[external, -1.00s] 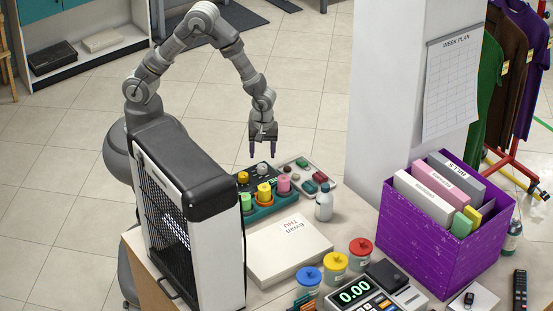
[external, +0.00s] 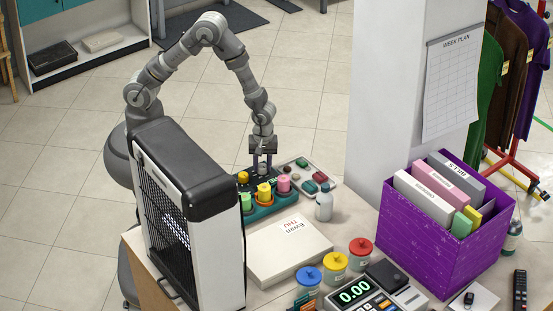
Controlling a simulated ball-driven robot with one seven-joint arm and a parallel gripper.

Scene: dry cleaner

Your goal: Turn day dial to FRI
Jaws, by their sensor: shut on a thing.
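A dark panel (external: 254,181) lies at the back of the counter, behind a teal rack. It carries a yellow knob (external: 243,177) at its left and a grey knob at its right. My gripper (external: 262,167) points straight down at the panel and is shut on the grey knob, which its fingers now hide. I take this grey knob for the day dial. The markings on the panel are too small to read, so I cannot tell which day is set.
The teal rack (external: 262,217) with green, yellow and pink pieces stands just in front of the panel. A grey tray (external: 316,177) of small items and a white bottle (external: 324,207) are close on the right. A white box (external: 285,258) marked THU lies in front.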

